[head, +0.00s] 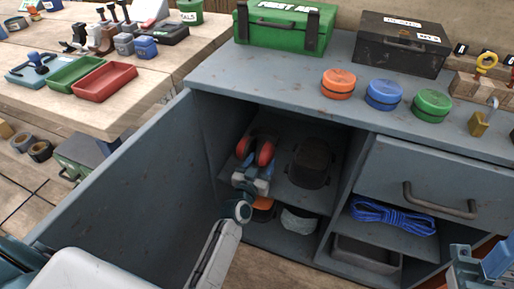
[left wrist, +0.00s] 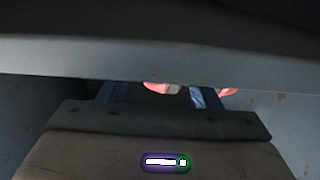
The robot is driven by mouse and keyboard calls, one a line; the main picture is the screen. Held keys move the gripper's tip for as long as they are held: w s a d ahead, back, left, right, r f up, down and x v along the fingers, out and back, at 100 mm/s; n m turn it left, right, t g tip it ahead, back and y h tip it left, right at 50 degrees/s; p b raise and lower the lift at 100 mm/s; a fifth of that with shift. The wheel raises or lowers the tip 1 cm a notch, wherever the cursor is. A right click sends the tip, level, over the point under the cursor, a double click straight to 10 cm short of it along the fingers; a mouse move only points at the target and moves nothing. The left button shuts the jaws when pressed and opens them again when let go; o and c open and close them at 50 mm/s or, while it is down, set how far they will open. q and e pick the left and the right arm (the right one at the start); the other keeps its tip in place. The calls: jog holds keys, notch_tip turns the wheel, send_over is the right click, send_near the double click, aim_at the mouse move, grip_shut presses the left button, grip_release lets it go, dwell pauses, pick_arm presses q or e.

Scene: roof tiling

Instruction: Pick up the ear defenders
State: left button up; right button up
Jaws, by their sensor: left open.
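The ear defenders (head: 266,153), with red cups and a dark band, are on the upper shelf inside the open grey cabinet. Their red cups also show in the left wrist view (left wrist: 160,88), just under a grey edge that hides the rest. My left gripper (head: 255,168) reaches into the cabinet at the front of the ear defenders, with its fingers apart. Its blue fingers show in the left wrist view (left wrist: 157,94), with red between them and beside the right one. I cannot tell whether they touch. Part of my right gripper (head: 480,268) shows at the lower right; its fingers are unclear.
A dark object (head: 312,162) stands close right of the ear defenders. The open cabinet door (head: 130,195) is left of my arm. The cabinet top (head: 290,75) overhangs the shelf. Below are an orange item (head: 262,204) and a pale one (head: 299,220). Blue rope (head: 392,216) lies right.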

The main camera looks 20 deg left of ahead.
aim_at(264, 155)
pick_arm(q)
jog(key=w, duration=0.2)
jog(key=shift+w, duration=0.75)
jog(key=c, duration=0.9)
